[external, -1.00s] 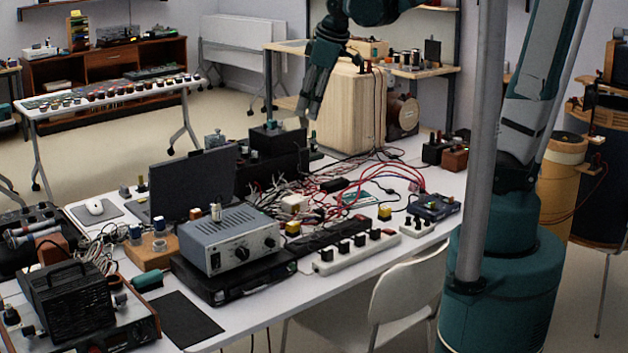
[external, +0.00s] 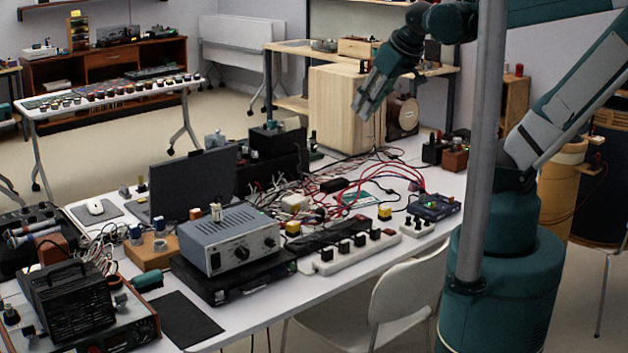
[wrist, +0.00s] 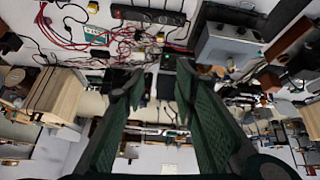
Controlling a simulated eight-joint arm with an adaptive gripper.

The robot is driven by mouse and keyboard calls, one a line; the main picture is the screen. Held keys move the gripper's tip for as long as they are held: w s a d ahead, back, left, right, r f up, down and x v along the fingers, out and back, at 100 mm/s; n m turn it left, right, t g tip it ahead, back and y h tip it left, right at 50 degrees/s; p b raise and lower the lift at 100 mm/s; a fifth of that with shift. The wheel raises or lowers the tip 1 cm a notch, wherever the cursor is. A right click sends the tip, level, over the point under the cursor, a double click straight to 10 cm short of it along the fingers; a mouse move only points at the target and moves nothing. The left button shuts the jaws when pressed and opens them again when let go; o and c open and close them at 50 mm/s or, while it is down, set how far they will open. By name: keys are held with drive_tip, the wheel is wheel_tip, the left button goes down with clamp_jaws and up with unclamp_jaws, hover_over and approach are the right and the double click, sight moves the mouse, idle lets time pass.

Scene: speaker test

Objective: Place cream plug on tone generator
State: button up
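A grey-blue box with dark knobs (external: 230,240), which looks like the tone generator, stands on a black case on the table. It also shows in the wrist view (wrist: 226,48). A small upright cream piece (external: 216,212), which looks like the cream plug, stands on top of the box near its back edge. Another cream block (external: 294,203) lies among the wires to the right; I cannot tell whether it is a plug. My gripper (external: 364,108) is high above the far right part of the table, well away from the box. Its fingers (wrist: 160,72) are apart with nothing between them.
A white power strip (external: 355,250) lies near the front edge. Red and dark cables (external: 395,172) cover the middle. A dark laptop (external: 192,183) stands behind the box. A grey pole (external: 483,140) rises in front of my arm.

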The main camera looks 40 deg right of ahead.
drive_tip(key=shift+s+d+f+m+t, duration=0.2)
drive_tip(key=shift+s+d+m, duration=0.2)
drive_tip(key=shift+s, duration=0.2)
drive_tip(key=shift+s+d+f+m+t, duration=0.1)
drive_tip(key=shift+s+d+f+m, duration=0.1)
drive_tip(key=shift+s+d+m, duration=0.25)
drive_tip(key=shift+s+a+f, duration=0.1)
drive_tip(key=shift+f, duration=0.05)
